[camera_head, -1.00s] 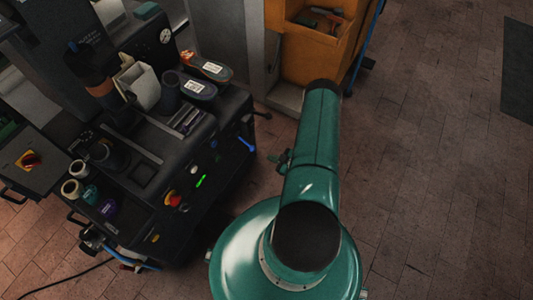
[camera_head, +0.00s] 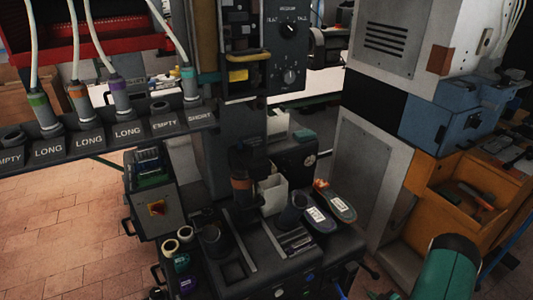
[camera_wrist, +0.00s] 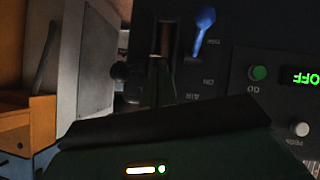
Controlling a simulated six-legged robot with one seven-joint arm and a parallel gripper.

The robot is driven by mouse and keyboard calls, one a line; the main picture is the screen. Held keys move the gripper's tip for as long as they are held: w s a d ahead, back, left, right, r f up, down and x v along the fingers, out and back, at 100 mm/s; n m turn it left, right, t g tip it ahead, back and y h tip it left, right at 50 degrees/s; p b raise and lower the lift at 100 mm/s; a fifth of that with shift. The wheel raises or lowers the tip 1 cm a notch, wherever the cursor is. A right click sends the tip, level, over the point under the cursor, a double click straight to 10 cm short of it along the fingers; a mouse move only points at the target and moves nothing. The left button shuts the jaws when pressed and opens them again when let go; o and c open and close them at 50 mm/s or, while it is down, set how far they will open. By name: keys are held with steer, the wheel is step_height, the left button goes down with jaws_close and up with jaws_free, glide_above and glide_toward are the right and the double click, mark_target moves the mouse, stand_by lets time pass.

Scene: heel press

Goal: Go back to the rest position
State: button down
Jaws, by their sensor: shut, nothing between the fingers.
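My gripper (camera_wrist: 161,75) shows in the wrist view as a narrow dark pair of fingers above the green palm with its lit strip. It is shut, with nothing seen held, and sits in front of the machine's dark control panel (camera_wrist: 222,85). Whether it touches the panel is unclear. The panel has a blue lever (camera_wrist: 203,30) by the word AIR, a green GO button (camera_wrist: 259,73), a white button (camera_wrist: 300,128) and a green OFF display (camera_wrist: 306,77). In the head view only a green part of my arm shows at bottom right; the gripper is out of frame.
The heel press (camera_head: 270,225) stands mid-picture with two shoes (camera_head: 328,208) on it. A labelled rack (camera_head: 105,140) holds hoses at left. An orange bin (camera_head: 455,205) and a grey cabinet (camera_head: 355,175) stand at right. Brick floor (camera_head: 60,225) is open at lower left.

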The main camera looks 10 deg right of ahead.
steer(key=w+d+r+h, duration=0.1)
steer(key=w+r, duration=0.2)
steer(key=r, duration=0.3)
steer(key=w+r+g+h, duration=0.1)
steer(key=w+r, duration=0.2)
steer(key=r, duration=0.3)
steer(key=w+d+r+h, duration=0.1)
steer(key=w+r, duration=0.3)
steer(key=r, duration=0.3)
steer(key=a+r+m+g+h, duration=0.15)
steer(key=a+r, duration=0.25)
steer(key=r, duration=0.6)
steer(key=a+r+m+h, duration=0.15)
steer(key=a+r, duration=0.25)
steer(key=r, duration=0.7)
steer(key=s+a+r+m, duration=0.1)
steer(key=s+a+r, duration=0.3)
steer(key=a+r, duration=0.3)
steer(key=s+a+r+m+g+y, duration=0.1)
steer(key=s+a+r+y, duration=0.1)
steer(key=s+a+r, duration=0.3)
steer(key=s+a+r+m+g+y, duration=0.1)
steer(key=s+a+r, duration=0.4)
steer(key=s+a, duration=0.8)
steer(key=s+g+y, duration=0.1)
steer(key=s, duration=0.3)
steer(key=shift+s+a+r, duration=0.15)
steer(key=shift+s+a, duration=0.1)
steer(key=shift+s, duration=0.05)
